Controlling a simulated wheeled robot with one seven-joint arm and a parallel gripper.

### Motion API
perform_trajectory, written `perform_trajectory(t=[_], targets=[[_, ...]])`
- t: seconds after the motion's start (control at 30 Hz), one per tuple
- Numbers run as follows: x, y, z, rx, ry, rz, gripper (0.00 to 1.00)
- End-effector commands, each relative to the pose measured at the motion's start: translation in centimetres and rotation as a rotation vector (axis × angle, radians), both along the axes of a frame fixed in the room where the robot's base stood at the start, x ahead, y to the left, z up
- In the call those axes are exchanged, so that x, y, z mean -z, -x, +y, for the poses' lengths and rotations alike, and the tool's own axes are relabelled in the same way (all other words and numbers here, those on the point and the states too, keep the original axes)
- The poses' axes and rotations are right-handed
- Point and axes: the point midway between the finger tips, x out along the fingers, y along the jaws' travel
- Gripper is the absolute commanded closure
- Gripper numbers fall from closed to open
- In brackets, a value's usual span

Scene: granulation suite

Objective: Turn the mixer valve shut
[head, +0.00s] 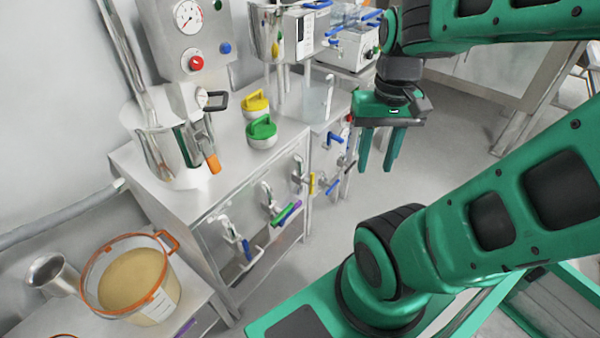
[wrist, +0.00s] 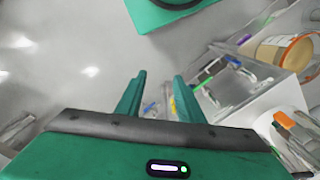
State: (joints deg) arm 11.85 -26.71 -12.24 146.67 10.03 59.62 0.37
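Several valves with coloured levers show in the head view, and I cannot tell for certain which is the mixer valve. A steel vessel with a gauge (head: 180,130) stands on the bench and has an orange-tipped lever (head: 213,163) pointing down. Along the bench front are a blue lever (head: 247,250), a green and purple lever (head: 286,214), a yellow one (head: 311,183) and a blue one (head: 335,138). My gripper (head: 378,170) hangs to the right of the bench, fingers down, apart and empty. The wrist view shows its two fingers (wrist: 160,82) spread with nothing between them.
A tub of tan powder with an orange rim (head: 168,240) sits on a low table at lower left. Open grey floor (head: 430,180) lies right of the bench.

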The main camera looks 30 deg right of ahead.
Motion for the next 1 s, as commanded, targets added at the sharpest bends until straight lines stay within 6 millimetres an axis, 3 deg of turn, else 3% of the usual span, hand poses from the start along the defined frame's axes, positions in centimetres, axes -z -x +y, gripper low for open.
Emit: perform_trajectory(t=[0.5, 0.67, 1.0], targets=[[-0.1, 0.5, -0.3, -0.029, 0.009, -0.017, 0.66], [1.7, -2.8, -1.6, -0.148, 0.032, -0.031, 0.66], [9.2, -11.9, -4.0, -0.508, 0.049, -0.12, 0.66]])
